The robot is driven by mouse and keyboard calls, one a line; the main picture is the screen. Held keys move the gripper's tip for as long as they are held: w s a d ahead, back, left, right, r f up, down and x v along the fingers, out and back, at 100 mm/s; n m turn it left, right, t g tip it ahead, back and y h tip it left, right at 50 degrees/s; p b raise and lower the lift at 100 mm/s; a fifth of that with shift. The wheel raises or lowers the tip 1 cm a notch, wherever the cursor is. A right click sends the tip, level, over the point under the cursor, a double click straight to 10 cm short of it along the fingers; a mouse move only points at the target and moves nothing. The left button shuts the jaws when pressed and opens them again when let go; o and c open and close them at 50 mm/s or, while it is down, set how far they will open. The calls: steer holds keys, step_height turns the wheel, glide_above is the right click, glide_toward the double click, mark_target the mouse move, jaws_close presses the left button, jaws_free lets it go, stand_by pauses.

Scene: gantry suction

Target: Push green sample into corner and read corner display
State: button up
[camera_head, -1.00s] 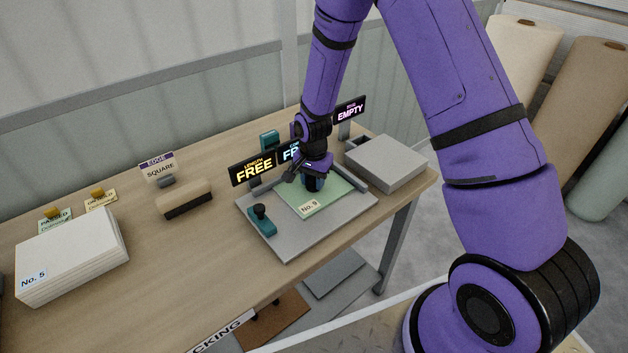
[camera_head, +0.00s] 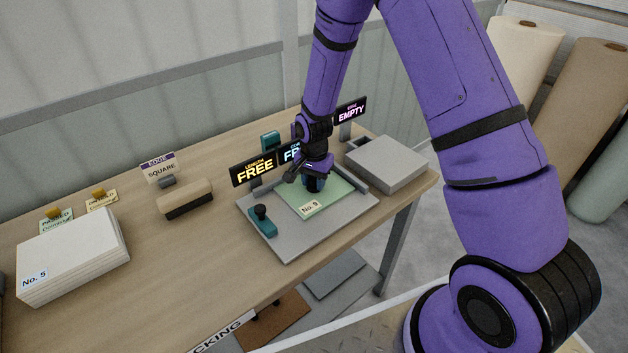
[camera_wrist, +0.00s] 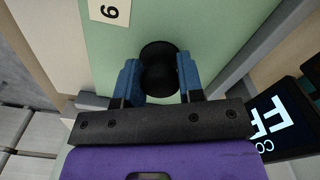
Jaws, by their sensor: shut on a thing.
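The green sample (camera_head: 335,193), labelled No. 9, lies flat on a grey plate (camera_head: 290,240); it also fills much of the wrist view (camera_wrist: 125,60). My gripper (camera_head: 313,181) is over the sample's back part. In the wrist view its blue fingers (camera_wrist: 160,80) are shut on a black round knob (camera_wrist: 158,55) standing on the sample. The length display (camera_head: 254,170) reads FREE. The corner display (camera_head: 289,154) is partly hidden behind my gripper; only "CO" and "F" with part of another letter show. In the wrist view (camera_wrist: 280,120) it is also cut off.
A teal clamp with a black knob (camera_head: 262,221) sits at the plate's left. A grey box (camera_head: 386,162) stands right, near a display reading EMPTY (camera_head: 350,111). A wood-topped block (camera_head: 185,199), an edge sign reading SQUARE (camera_head: 160,168) and a No. 5 stack (camera_head: 75,250) stand left.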

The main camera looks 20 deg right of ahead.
steer(key=o, duration=1.1)
steer(key=shift+w, duration=0.15)
steer(key=s+d+r+n+t, duration=0.1)
steer(key=s+r, duration=0.1)
steer(key=r, duration=1)
steer(key=s+d+r+n, duration=0.1)
steer(key=s+r, duration=0.2)
steer(key=r, duration=0.8)
steer(key=s+d+r+n+t, duration=0.2)
steer(key=s+r, duration=0.6)
steer(key=s, duration=0.4)
steer(key=s+d+r+n+t, duration=0.2)
steer(key=s+r+n, duration=0.3)
steer(key=s+r, duration=0.4)
steer(key=s+d, duration=0.1)
steer(key=s, duration=0.3)
